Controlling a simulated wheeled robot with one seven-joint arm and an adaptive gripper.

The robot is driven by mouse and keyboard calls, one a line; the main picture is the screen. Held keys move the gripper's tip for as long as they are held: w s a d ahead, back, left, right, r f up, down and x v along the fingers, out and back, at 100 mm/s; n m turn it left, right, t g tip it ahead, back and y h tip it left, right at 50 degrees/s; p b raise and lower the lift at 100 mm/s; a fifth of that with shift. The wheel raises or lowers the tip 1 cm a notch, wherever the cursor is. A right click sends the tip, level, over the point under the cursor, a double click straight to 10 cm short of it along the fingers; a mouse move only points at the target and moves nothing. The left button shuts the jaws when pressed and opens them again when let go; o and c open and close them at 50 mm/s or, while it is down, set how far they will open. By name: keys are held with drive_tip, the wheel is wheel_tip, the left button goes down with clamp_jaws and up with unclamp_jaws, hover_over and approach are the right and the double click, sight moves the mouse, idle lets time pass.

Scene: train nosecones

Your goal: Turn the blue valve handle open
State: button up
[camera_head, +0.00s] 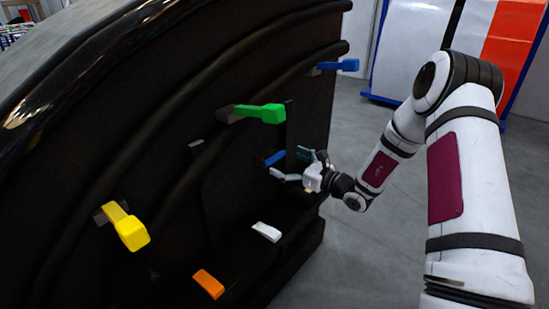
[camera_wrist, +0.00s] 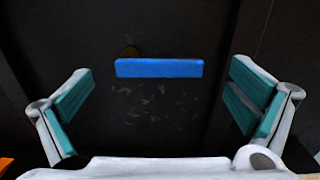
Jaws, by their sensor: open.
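A blue valve handle (camera_head: 274,158) sits low on the right part of the black nosecone, just left of my gripper (camera_head: 292,166). In the wrist view the blue handle (camera_wrist: 160,68) is a flat bar lying level across the picture, with a dull round pivot behind its left part. My gripper's teal-padded fingers (camera_wrist: 160,80) are spread wide, one on each side of the bar, with clear gaps at both ends. Nothing is held. A second blue handle (camera_head: 340,66) sticks out at the upper right of the nosecone, away from my gripper.
The dark nosecone (camera_head: 170,110) fills the left. It also bears a green handle (camera_head: 262,113), a yellow handle (camera_head: 126,228), an orange handle (camera_head: 208,283) and a white handle (camera_head: 266,231). Grey floor (camera_head: 370,250) lies open at right. A striped panel (camera_head: 420,50) stands behind.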

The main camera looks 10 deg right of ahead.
sight(276, 156)
drive_tip(key=shift+x, duration=2.45)
drive_tip(key=c, duration=1.6)
